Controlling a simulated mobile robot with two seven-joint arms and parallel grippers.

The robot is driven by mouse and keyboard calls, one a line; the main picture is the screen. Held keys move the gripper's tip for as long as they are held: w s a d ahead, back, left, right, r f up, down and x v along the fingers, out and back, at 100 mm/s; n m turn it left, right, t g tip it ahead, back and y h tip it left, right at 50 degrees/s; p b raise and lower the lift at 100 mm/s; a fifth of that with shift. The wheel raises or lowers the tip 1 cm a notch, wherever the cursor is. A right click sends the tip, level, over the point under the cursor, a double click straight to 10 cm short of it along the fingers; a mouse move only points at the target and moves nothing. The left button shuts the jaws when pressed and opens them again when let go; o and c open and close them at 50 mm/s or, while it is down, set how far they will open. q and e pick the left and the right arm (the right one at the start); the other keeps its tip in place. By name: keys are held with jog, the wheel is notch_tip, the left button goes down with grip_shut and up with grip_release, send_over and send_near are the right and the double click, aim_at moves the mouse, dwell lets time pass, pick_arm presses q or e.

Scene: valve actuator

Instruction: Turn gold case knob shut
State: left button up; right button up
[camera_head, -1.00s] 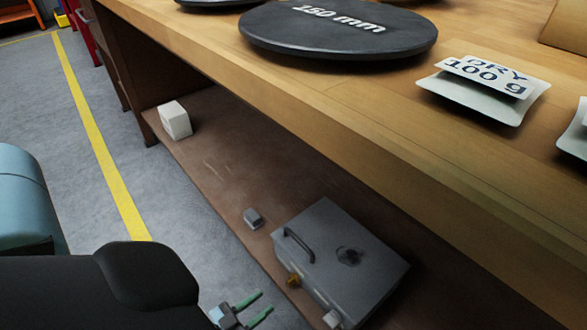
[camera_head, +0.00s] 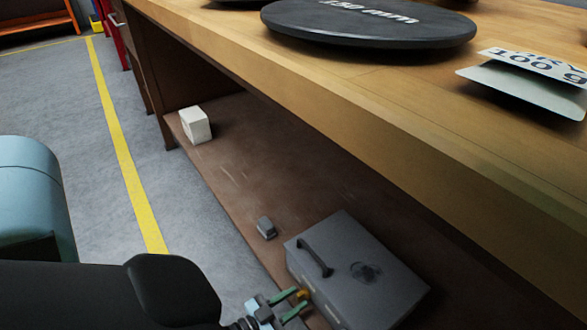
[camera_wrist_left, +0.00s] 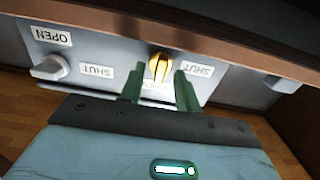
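The grey case (camera_head: 350,262) lies on the low shelf, with a dark handle on top. Its gold knob (camera_wrist_left: 160,67) is on the front panel and shows small in the head view (camera_head: 303,293). My left gripper (camera_head: 298,299) is open at the case front, its green fingers pointing at the panel. In the left wrist view the two fingertips (camera_wrist_left: 158,78) stand on either side of the gold knob, with gaps. I cannot tell how deep they reach around it. SHUT labels (camera_wrist_left: 97,71) flank the knob; an OPEN label (camera_wrist_left: 51,36) is at upper left. My right gripper is not in view.
The wooden bench top (camera_head: 400,130) overhangs the shelf. A small grey block (camera_head: 266,228) and a white box (camera_head: 195,125) lie on the shelf.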

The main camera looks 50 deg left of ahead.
pick_arm(q)
jog(key=shift+w, duration=0.2)
jog(key=shift+c, duration=0.4)
jog(key=c, duration=0.5)
grip_shut()
